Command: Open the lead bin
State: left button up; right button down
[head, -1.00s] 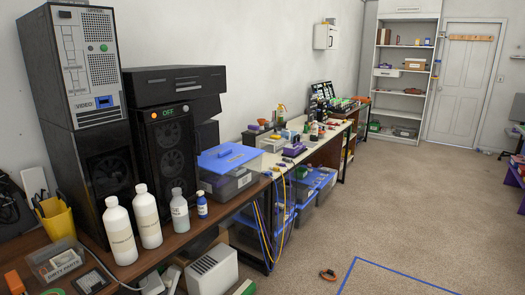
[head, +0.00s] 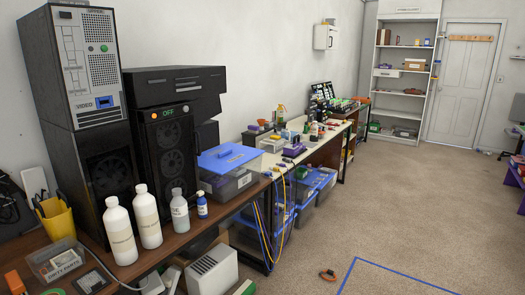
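A clear bin with a blue lid (head: 228,157) stands on the brown workbench in the middle left, its lid shut. Lettering on the lid is too small to read. More blue-lidded bins (head: 318,178) stand low beside and under the benches, partly hidden by the bench and hanging cables. I cannot tell which one is the lead bin. Neither of my grippers is in view.
White bottles (head: 147,215) and a small blue bottle (head: 202,206) stand before black computer cases (head: 168,150). A clear parts box (head: 57,260) sits at the bench's near end. Blue and yellow cables (head: 262,232) hang down. The carpet (head: 400,215) is mostly clear.

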aim_at(304, 192)
jog(key=i+l+z, duration=0.65)
jog(key=i, duration=0.25)
jog(key=i+l+z, duration=0.2)
jog(key=i+z, duration=0.15)
jog(key=i, duration=0.6)
jog(key=i+j+z, duration=0.1)
jog(key=i+z, duration=0.3)
jog(key=i, duration=0.55)
jog(key=i+u, duration=0.15)
jog(key=i, duration=0.4)
jog(key=i+l+u, duration=0.2)
jog(key=i, duration=0.3)
jog(key=i+l+u, duration=0.15)
jog(key=i, duration=0.4)
